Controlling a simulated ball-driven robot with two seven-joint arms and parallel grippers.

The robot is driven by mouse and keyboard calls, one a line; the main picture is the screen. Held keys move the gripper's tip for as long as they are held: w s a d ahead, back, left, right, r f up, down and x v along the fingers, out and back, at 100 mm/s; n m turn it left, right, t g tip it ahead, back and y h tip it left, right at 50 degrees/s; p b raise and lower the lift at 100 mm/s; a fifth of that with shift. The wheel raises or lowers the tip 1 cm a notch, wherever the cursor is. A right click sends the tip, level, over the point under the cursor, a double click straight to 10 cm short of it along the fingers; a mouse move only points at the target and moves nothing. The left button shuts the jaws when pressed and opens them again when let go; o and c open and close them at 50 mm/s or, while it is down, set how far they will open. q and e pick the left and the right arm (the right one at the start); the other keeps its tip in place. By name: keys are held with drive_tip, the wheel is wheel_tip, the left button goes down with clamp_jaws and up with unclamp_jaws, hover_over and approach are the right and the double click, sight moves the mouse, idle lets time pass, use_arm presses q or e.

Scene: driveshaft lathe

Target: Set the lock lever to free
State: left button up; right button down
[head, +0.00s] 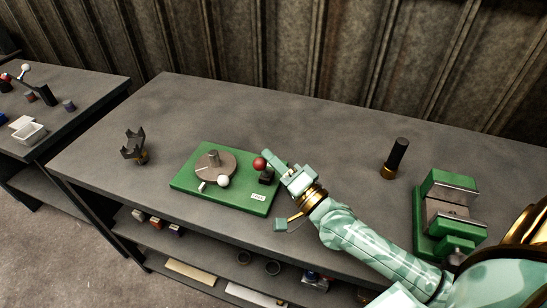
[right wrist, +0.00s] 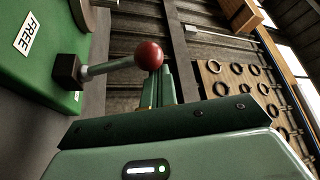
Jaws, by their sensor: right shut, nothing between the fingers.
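The lock lever has a red ball knob (head: 260,164) and a black pivot block (head: 266,177) on the right part of a green base plate (head: 222,196). A white label (head: 258,196) sits near the plate's front edge. In the right wrist view the label (right wrist: 27,33) reads FREE, and the rod (right wrist: 105,69) runs from the block (right wrist: 67,70) to the red knob (right wrist: 149,55), pointing away from the label. My right gripper (head: 270,157) is shut and empty beside the knob. Its fingers (right wrist: 160,88) show just beyond the knob; I cannot tell whether they touch. My left gripper is out of view.
A round metal disc (head: 215,166) and a white ball knob (head: 223,181) are on the same plate. A dark forked stand (head: 135,148) is at left. A black cylinder (head: 397,154) and a green vise (head: 447,206) are at right. The bench behind the plate is clear.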

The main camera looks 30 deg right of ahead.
drive_tip(key=v, duration=1.6)
drive_tip(key=shift+s+f, duration=0.15)
